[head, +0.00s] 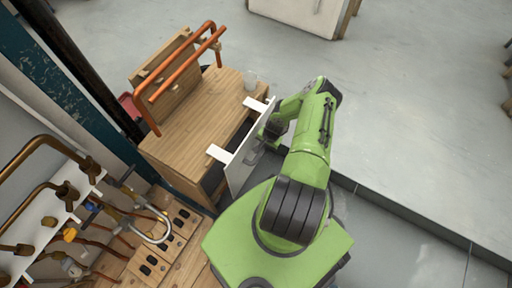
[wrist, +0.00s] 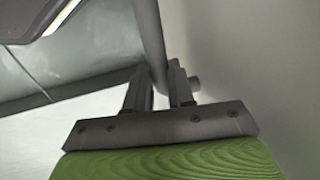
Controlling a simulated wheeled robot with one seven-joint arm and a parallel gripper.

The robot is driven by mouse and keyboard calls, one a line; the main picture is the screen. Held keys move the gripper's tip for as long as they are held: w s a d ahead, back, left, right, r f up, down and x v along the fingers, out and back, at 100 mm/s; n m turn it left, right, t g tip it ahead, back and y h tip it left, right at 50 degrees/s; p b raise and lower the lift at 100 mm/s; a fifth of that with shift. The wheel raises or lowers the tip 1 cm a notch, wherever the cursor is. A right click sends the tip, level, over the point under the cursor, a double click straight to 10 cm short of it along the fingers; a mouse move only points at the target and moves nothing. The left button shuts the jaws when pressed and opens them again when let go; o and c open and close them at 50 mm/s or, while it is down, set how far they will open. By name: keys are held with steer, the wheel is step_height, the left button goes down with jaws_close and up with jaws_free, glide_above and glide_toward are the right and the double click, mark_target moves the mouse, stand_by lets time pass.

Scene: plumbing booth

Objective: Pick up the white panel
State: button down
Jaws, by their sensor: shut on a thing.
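The white panel (head: 241,163) stands upright, tilted, at the front of the wooden cabinet, with two white strips reaching from it towards the cabinet. My gripper (head: 268,132) is at the panel's outer face, and its fingertips are partly hidden by the arm in the head view. In the wrist view my gripper (wrist: 163,85) has its two fingers close together around a grey bar that appears to belong to the panel. A pale smooth surface, apparently the panel (wrist: 250,60), fills the right side there. I cannot tell whether the panel touches the cabinet.
A white board with copper pipes (head: 40,230) stands at the lower left. The grey floor (head: 420,130) to the right is clear.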

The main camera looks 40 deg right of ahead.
steer(key=shift+r, duration=0.15)
step_height(320, 180, up, 10)
steer(key=p, duration=0.4)
stand_by(1.1)
